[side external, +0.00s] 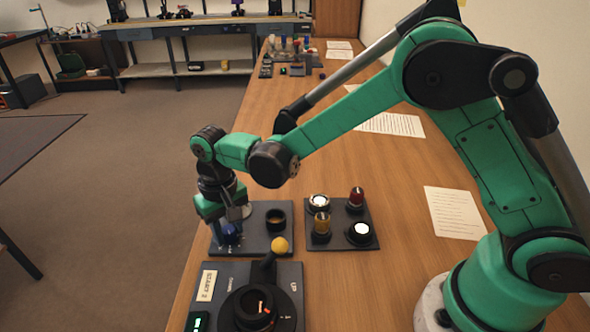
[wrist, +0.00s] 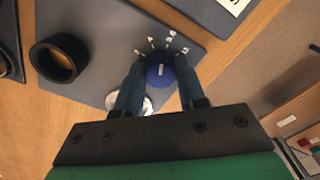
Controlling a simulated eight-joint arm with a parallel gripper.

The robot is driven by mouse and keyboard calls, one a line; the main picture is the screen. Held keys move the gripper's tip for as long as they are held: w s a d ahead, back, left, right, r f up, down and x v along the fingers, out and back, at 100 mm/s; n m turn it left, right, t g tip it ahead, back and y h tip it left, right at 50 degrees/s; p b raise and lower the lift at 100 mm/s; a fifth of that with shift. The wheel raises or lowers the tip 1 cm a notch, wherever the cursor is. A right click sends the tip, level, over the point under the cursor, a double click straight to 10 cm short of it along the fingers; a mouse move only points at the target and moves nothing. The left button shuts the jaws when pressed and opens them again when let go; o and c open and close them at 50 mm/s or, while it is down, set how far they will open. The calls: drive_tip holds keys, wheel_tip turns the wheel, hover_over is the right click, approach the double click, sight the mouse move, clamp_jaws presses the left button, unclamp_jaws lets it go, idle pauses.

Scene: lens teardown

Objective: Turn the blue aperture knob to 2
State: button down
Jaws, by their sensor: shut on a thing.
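The blue aperture knob (wrist: 160,75) sits on a dark grey plate (wrist: 92,18), with white printed marks fanned around its far side in the wrist view. The marks are too small to read surely. In the side view the knob (side external: 231,233) is partly covered by my gripper. My gripper (wrist: 158,88) reaches down over the knob, with one finger on each side, shut on it.
A black ring (side external: 276,218) stands on the same plate. A yellow-topped lever (side external: 280,245) and a black dial (side external: 254,308) are nearer the camera. Papers (side external: 453,212) lie on the bench.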

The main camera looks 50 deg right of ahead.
sight(228, 229)
drive_tip(key=n, duration=0.6)
drive_tip(key=shift+n, duration=0.3)
drive_tip(key=n, duration=0.6)
drive_tip(key=shift+n, duration=0.3)
drive_tip(key=c, duration=0.5)
unclamp_jaws()
drive_tip(key=shift+r, duration=0.1)
drive_tip(key=shift+r, duration=2.75)
